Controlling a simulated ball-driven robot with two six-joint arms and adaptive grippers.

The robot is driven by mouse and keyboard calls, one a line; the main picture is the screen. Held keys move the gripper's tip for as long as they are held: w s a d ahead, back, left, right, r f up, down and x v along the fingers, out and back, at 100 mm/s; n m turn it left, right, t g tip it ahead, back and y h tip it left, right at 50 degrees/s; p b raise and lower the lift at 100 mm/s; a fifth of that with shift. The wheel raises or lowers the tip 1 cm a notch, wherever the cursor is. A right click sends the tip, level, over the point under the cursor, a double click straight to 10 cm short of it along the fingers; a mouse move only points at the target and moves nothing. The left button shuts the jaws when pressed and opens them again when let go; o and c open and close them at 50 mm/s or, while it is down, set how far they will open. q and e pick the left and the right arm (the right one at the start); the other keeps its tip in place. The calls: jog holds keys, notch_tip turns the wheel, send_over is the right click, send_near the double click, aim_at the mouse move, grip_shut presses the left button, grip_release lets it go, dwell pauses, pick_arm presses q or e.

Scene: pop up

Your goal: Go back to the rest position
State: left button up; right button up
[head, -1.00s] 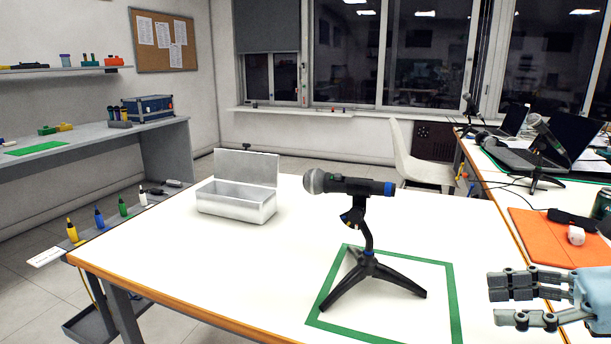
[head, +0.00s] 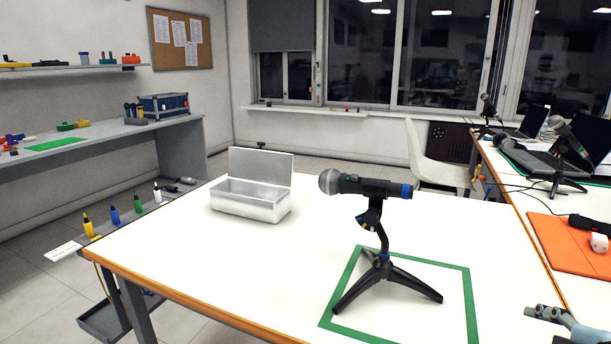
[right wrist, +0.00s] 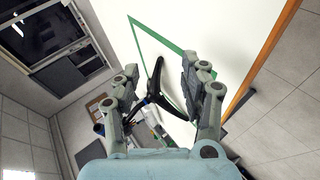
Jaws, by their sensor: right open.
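A black microphone (head: 365,186) with a grey mesh head sits in a small black tripod stand (head: 387,285). The stand is upright inside a green square outline (head: 467,300) on the white table (head: 250,262). My right gripper (head: 548,316) is at the lower right edge of the head view, partly cut off and apart from the stand. In the right wrist view, the right gripper (right wrist: 165,88) has its fingers spread and empty, with the tripod stand (right wrist: 158,92) visible beyond them. My left gripper is not in view.
An open silver metal box (head: 250,205) stands at the back left of the table. An orange mat (head: 570,243) lies on the adjoining table at right. A white chair (head: 437,165) stands behind. The table's front left is clear.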

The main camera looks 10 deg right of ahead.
jog(key=s+a+f+m+g+y, duration=0.1)
jog(key=s+a+f+m+g, duration=0.1)
jog(key=s+a+m+g, duration=0.35)
jog(key=s+a+f+m+g+y, duration=0.1)
jog(key=s+a+m+g, duration=0.1)
jog(key=s+m, duration=0.5)
jog(key=s+d+f+g, duration=0.1)
jog(key=s+f, duration=0.1)
jog(key=f, duration=1.1)
jog(key=s+d+f, duration=0.1)
jog(key=s+f, duration=0.1)
jog(key=f, duration=1)
jog(key=s+d+f+g, duration=0.1)
jog(key=s+f, duration=1.6)
jog(key=s, duration=0.1)
jog(key=shift+s+n+g, duration=0.3)
jog(key=shift+n+g, duration=0.05)
